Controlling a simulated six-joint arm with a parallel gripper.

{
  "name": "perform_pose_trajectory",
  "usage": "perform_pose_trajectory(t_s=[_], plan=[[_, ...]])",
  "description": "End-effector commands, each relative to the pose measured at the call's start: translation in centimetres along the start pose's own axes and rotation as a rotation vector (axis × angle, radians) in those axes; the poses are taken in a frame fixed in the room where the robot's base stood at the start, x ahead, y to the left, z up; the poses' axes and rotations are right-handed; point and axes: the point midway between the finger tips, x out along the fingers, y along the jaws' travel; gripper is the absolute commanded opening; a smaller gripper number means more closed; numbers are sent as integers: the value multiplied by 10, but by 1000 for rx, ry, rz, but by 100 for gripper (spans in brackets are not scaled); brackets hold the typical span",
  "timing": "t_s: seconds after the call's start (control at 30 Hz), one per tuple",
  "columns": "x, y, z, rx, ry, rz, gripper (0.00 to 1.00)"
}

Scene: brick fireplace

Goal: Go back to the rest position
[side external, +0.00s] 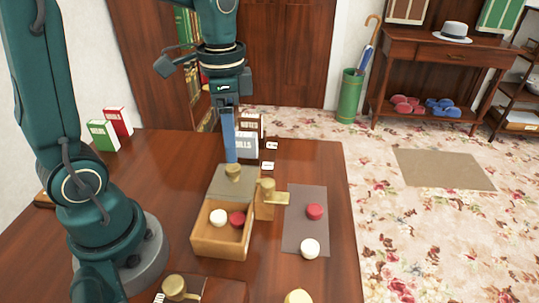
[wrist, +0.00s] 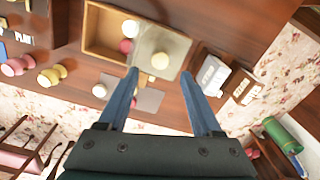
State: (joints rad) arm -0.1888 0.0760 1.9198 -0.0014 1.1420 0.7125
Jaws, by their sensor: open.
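My gripper (side external: 230,156) is above the far end of the wooden box (side external: 219,246), pointing down. In the wrist view my gripper (wrist: 160,74) shows two blue fingers spread apart with nothing held between them. The box's grey lid (side external: 224,183) covers its far part and carries a brass knob (side external: 233,172). The lid (wrist: 163,48) lies just beyond the fingertips in the wrist view. I cannot tell the exact gap between fingers and lid. The open near part of the box holds a white ball (side external: 218,217) and a red ball (side external: 237,218).
A brass-topped wooden piece (side external: 267,190) stands right of the box. A dark mat (side external: 300,232) bears a red ball (side external: 314,211) and a white ball (side external: 310,248). White boxes (side external: 246,146) stand behind. Another brass knob (side external: 174,287) is at the front.

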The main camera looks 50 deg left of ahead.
Motion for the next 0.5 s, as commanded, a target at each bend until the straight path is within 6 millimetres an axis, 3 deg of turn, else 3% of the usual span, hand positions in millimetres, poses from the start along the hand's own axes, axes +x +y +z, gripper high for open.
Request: perform_pose_trajectory(t_s=[0.27,0.5], plan=[[-3,1,-2,8,12,-10,66],[-34,24,5,29,137,-105,66]])
